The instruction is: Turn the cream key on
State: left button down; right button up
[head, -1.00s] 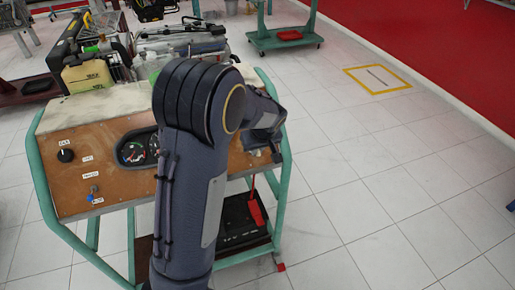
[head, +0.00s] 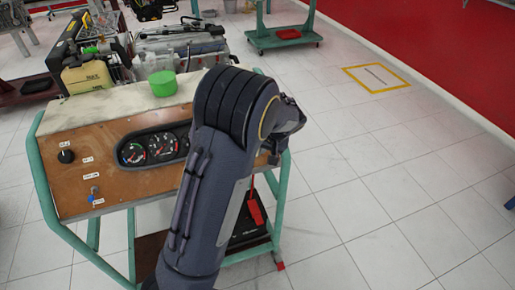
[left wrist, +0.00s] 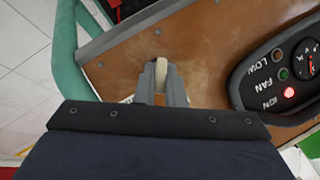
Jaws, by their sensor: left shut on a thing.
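The cream key (left wrist: 161,73) stands out from the brown panel (left wrist: 203,45) in the left wrist view. My left gripper (left wrist: 162,70) is shut on it, with one grey finger on each side. In the head view my left arm crosses the right part of the brown panel (head: 120,180) and hides the key and the fingertips.
A gauge cluster (head: 153,147) sits mid-panel; its red lamp (left wrist: 289,92) by the IGN label is lit. A black knob (head: 66,156) and a small switch (head: 94,190) are at left. A green cup (head: 162,83) stands on top. Green tube rails (head: 45,185) frame the panel.

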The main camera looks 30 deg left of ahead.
pick_arm(q)
jog(key=shift+m+y, duration=0.4)
jog(key=shift+m, duration=0.1)
jog(key=c, duration=1.5)
grip_release()
jog(key=shift+d, duration=0.1)
jog(key=v, duration=0.7)
jog(key=shift+d+r+b, duration=0.15)
jog(key=shift+r+b, duration=0.15)
jog(key=shift+r, duration=0.05)
